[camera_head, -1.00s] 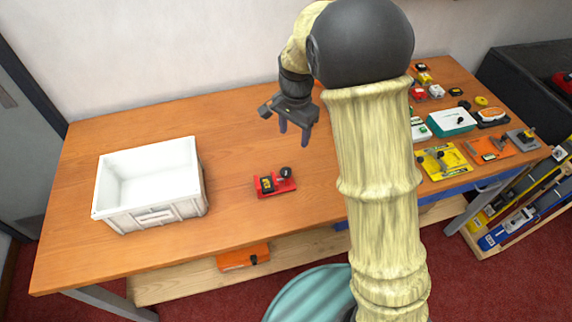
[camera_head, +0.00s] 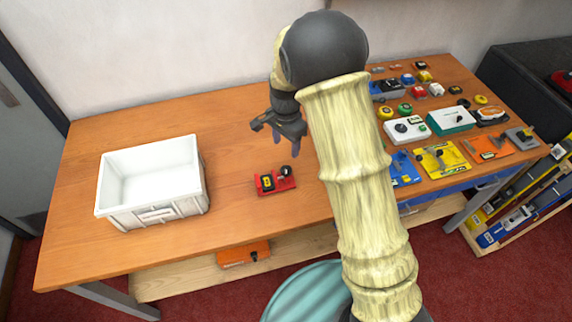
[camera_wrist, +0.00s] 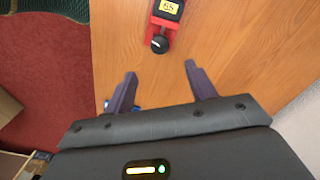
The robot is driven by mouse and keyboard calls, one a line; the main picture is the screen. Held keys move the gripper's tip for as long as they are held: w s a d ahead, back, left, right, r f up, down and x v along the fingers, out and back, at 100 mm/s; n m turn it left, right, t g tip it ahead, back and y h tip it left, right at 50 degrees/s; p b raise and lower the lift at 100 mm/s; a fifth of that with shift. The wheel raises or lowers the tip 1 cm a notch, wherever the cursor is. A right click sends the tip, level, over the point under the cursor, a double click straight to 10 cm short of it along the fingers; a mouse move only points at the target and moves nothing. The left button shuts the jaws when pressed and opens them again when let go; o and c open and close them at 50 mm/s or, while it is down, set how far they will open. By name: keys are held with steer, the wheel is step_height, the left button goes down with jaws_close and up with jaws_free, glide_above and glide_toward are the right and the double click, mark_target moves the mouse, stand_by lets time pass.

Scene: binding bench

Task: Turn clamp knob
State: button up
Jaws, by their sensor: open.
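A small red clamp device (camera_head: 276,185) lies on the wooden table, right of the white crate. It carries a black block with a yellow label and a dark round clamp knob (camera_head: 286,170) at its right end. In the wrist view the red clamp (camera_wrist: 166,27) shows at the top, cut off by the frame edge, with its black knob (camera_wrist: 159,44) nearest my fingers and a white mark on it. My gripper (camera_head: 286,146) is above the table, behind the clamp in the head view. Its fingers are apart and empty in the wrist view (camera_wrist: 160,88), clear of the knob.
A white crate (camera_head: 190,208) stands left on the table (camera_head: 230,140). Several switches, knobs and coloured fixtures, such as a yellow plate (camera_head: 440,161), crowd the right side. An orange item (camera_head: 244,254) lies on the lower shelf. The table around the clamp is bare.

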mark_target(286, 169)
step_height(286, 169, down, 11)
steer(key=shift+f+p, duration=0.15)
steer(key=shift+p, duration=0.8)
steer(key=c, duration=1)
